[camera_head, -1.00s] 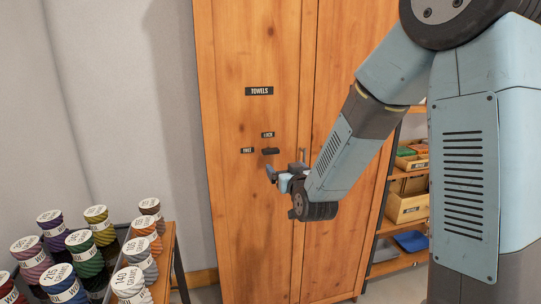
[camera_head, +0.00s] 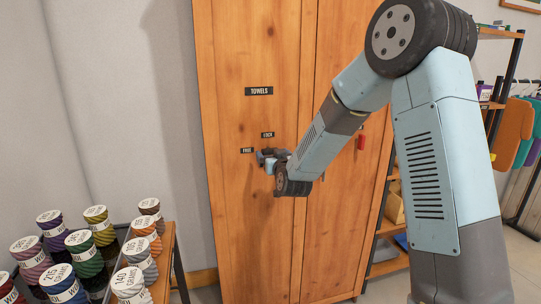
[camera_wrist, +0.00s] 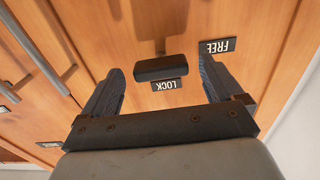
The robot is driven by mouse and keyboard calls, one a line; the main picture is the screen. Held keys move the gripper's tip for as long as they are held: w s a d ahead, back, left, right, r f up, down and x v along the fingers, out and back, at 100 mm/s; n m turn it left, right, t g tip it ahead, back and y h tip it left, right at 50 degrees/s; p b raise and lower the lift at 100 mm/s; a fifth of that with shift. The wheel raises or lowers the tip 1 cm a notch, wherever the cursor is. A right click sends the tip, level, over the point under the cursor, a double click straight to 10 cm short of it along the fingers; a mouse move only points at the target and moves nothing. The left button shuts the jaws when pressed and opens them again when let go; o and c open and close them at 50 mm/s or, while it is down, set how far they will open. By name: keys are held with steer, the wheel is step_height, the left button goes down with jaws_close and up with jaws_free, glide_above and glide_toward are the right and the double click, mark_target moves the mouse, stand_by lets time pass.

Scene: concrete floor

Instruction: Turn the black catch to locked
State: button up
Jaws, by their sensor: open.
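The black catch (camera_wrist: 167,68) is a short dark bar on the wooden cabinet door. In the wrist view, which sees the labels upside down, its long side runs beside the LOCK plate (camera_wrist: 164,85) and its right end lies toward the FREE plate (camera_wrist: 217,46). In the head view, LOCK (camera_head: 267,134) is above and FREE (camera_head: 247,150) to the left; my gripper (camera_head: 266,157) largely hides the catch. My gripper (camera_wrist: 160,72) is open, one finger off each end of the bar with visible gaps. I cannot tell whether the fingertips reach its depth.
The tall wooden cabinet (camera_head: 240,220) has a TOWELS plate (camera_head: 259,91). Door handles (camera_wrist: 47,50) show in the wrist view. A red item (camera_head: 361,142) is on the right door. A rack of labelled yarn spools (camera_head: 85,252) stands lower left; shelves are at right.

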steer(key=shift+w+a, duration=0.2)
steer(key=shift+w, duration=0.5)
